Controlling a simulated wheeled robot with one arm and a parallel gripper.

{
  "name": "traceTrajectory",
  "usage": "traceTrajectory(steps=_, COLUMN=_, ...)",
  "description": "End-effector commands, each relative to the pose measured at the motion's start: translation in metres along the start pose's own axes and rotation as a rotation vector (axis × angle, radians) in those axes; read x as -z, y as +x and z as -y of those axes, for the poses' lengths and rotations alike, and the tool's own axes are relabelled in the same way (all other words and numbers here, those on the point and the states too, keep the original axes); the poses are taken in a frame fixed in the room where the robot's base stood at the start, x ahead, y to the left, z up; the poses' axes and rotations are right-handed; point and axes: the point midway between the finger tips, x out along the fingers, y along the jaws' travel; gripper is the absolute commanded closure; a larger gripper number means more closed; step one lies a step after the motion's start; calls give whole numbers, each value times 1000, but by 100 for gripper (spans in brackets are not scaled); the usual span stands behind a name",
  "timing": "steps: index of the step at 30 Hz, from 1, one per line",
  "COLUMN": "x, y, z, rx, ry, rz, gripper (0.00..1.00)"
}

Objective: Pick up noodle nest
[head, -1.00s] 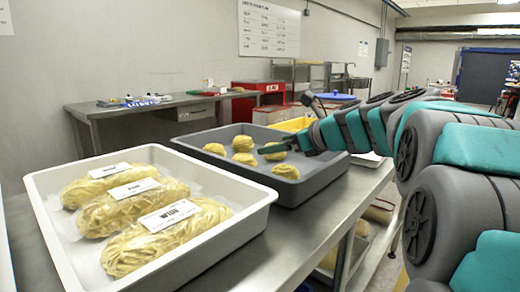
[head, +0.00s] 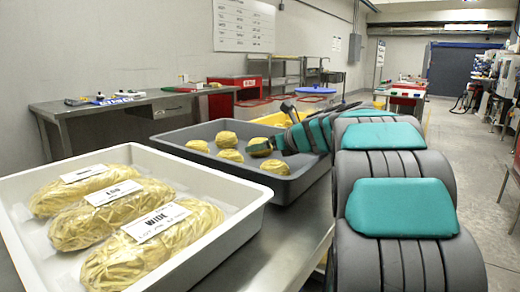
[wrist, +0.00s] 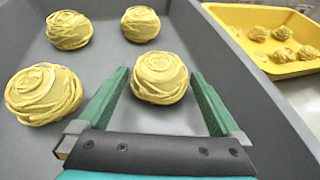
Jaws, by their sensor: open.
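Several round yellow noodle nests sit apart in a grey tray (head: 285,188). In the wrist view one noodle nest (wrist: 160,78) lies between the tips of the green fingers of my gripper (wrist: 158,92), with a gap to each finger. My gripper is open and holds nothing. Other nests in the wrist view are at the left (wrist: 44,93), the upper left (wrist: 69,30) and the top middle (wrist: 141,24). In the head view my gripper (head: 272,146) is over the right part of the tray, beside a nest (head: 260,148); my arm partly hides the tray's right side.
A white tray (head: 225,240) with labelled packs of noodles, one marked WIDE (head: 155,222), stands nearer on the steel table. A yellow tray (wrist: 270,68) with several smaller nests lies beyond the grey tray's right wall. A steel bench (head: 65,120) stands along the back wall.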

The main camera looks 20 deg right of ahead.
Motion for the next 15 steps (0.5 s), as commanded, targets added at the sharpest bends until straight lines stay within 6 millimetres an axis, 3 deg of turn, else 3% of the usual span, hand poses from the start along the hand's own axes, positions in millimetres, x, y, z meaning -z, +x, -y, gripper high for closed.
traceTrajectory(steps=8, x=-1, y=3, z=0, rx=0, ry=-1, rz=1, gripper=0)
traceTrajectory(steps=15, x=-1, y=3, z=0, rx=0, ry=-1, rz=1, gripper=27)
